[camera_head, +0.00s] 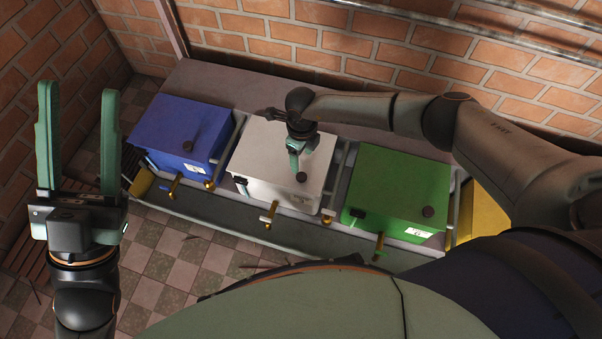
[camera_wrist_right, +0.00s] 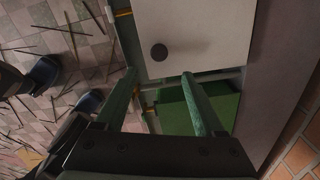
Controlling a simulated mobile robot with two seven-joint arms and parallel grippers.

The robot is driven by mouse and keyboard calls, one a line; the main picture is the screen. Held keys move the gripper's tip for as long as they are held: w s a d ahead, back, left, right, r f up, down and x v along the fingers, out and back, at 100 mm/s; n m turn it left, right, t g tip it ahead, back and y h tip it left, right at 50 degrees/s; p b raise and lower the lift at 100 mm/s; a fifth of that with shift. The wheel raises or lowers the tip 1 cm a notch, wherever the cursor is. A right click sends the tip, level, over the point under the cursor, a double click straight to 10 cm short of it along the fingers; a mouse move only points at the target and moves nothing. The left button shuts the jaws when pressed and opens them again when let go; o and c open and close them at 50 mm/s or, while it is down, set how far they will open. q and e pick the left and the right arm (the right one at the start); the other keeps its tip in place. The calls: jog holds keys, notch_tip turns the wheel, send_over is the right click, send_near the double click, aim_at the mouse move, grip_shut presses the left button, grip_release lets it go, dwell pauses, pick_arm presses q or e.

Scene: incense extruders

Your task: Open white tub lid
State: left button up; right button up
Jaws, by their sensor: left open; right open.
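The white tub (camera_head: 260,168) stands between the blue and green tubs, with its flat lid shut. A dark round knob (camera_head: 301,177) sits near the lid's front right corner. My right gripper (camera_head: 297,160) is over the white lid, behind the knob. In the right wrist view the white lid (camera_wrist_right: 200,30) fills the upper middle, and the knob (camera_wrist_right: 159,52) lies beyond and between the open fingertips (camera_wrist_right: 162,78). Nothing is between the fingers. My left gripper (camera_head: 78,100) is raised at the left, open and empty, away from the tubs.
A blue tub (camera_head: 175,125) stands to the left and a green tub (camera_head: 395,185) to the right. A yellow tub (camera_head: 483,212) is partly hidden by my right arm. Brass taps stick out in front. A brick wall (camera_head: 400,50) rises behind. Sticks litter the checkered floor (camera_head: 170,250).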

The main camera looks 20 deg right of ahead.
aim_at(302, 176)
notch_tip(302, 176, down, 9)
jog(key=b, duration=0.4)
jog(key=shift+a+f, duration=0.1)
jog(key=shift+f, duration=0.05)
pick_arm(q)
jog(key=shift+n, duration=0.4)
jog(key=f, duration=0.5)
jog(key=shift+w+d+f, duration=0.15)
jog(key=shift+d, duration=0.05)
pick_arm(e)
jog(key=shift+c, duration=0.4)
grip_shut()
